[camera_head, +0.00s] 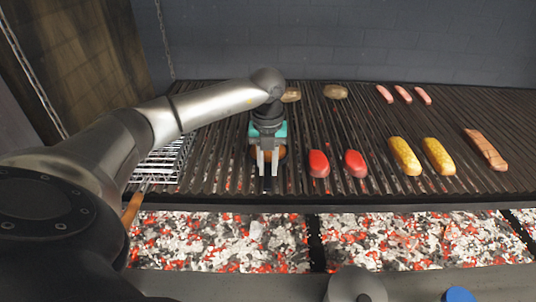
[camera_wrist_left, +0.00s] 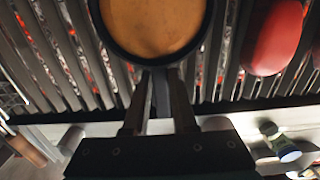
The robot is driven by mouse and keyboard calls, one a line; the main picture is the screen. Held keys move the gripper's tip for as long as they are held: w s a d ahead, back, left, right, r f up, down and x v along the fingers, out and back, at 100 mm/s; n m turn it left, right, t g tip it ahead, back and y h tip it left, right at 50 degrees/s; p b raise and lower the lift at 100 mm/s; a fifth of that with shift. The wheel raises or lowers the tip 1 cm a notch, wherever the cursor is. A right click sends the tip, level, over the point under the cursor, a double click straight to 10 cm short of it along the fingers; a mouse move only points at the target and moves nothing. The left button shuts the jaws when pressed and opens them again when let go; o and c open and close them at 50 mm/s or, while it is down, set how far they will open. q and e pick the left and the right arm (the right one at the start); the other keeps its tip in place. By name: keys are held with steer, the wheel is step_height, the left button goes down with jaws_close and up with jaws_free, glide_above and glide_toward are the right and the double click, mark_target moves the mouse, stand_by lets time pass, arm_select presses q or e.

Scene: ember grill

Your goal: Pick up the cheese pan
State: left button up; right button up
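The cheese pan is a small round black pan with orange-brown content. In the left wrist view the pan (camera_wrist_left: 150,30) is at the top, its dark handle (camera_wrist_left: 160,95) pointing toward my left gripper (camera_wrist_left: 157,85). The handle lies between the two fingers; whether they press on it I cannot tell. In the head view my left gripper (camera_head: 267,168) points down over the grill and hides most of the pan (camera_head: 282,153). The handle (camera_head: 267,185) shows below the fingertips. The pan appears to rest on the grate. My right gripper is not in view.
A wire grill basket (camera_head: 163,160) is at left. Glowing coals (camera_head: 220,240) show in front.

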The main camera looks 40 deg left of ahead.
arm_select(q)
jaws_close()
steer(key=shift+w+r, duration=0.1)
stand_by(0.8)
